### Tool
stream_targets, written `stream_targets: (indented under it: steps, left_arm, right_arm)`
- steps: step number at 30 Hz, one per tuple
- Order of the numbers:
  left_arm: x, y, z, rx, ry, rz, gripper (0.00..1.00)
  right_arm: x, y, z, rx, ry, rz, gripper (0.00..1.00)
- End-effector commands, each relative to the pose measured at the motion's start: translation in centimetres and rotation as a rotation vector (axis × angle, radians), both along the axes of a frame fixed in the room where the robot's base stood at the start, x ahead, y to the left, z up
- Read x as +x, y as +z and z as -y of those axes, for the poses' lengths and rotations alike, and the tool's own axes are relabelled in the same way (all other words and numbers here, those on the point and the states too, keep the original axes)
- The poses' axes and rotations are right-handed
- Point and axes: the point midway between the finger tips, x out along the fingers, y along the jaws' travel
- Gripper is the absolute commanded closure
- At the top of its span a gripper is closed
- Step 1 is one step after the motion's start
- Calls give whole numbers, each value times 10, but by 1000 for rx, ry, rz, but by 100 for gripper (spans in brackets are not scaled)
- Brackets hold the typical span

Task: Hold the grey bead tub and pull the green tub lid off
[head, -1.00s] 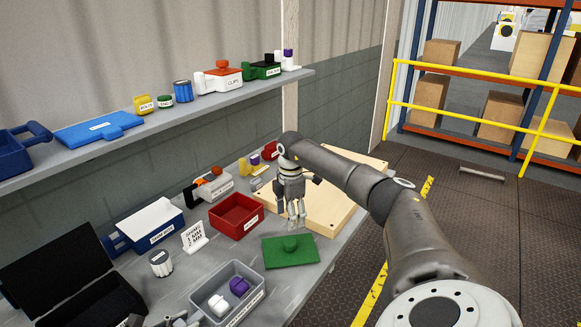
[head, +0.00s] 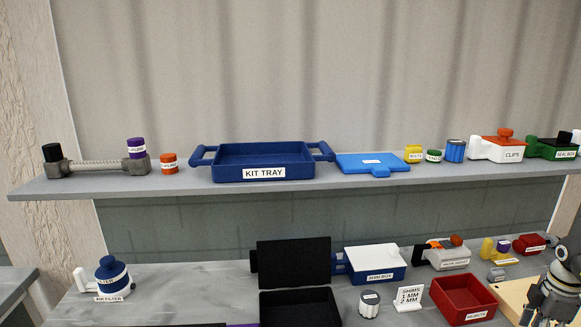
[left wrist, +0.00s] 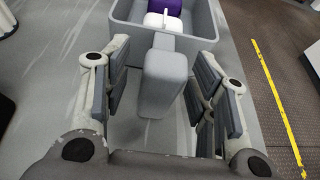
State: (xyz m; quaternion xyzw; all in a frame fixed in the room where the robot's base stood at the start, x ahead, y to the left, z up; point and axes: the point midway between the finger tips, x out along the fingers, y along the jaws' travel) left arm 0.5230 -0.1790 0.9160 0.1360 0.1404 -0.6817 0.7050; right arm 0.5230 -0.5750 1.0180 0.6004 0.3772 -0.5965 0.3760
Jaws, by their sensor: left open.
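In the left wrist view a grey open tub (left wrist: 200,43) stands on the grey bench, with a purple piece and a white piece inside. Its thick grey handle (left wrist: 167,82) points towards my left gripper (left wrist: 160,98), which is open with one finger on each side of the handle. A gap shows on both sides of the handle. In the head view my right gripper (head: 550,305) is at the lower right edge, beside the red tray; its fingertips are partly cut off. The green tub lid is not seen in either view now.
A shelf above carries a blue kit tray (head: 262,174) and smaller parts.

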Motion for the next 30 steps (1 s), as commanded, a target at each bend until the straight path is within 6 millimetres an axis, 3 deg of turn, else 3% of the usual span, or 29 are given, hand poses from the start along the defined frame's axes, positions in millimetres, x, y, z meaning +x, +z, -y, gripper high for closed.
stream_targets:
  steps: [8,19,24,30]
  left_arm:
    - [-1,11,-31,3,1,0,47]
    - [-2,37,-94,4,1,0,47]
    - [-4,43,-108,2,0,-1,47]
    - [-4,44,-110,2,0,-2,47]
  right_arm:
    - [0,0,0,0,0,0,39]
    - [0,0,0,0,0,0,39]
    - [0,0,0,0,0,0,39]
    - [0,0,0,0,0,0,39]
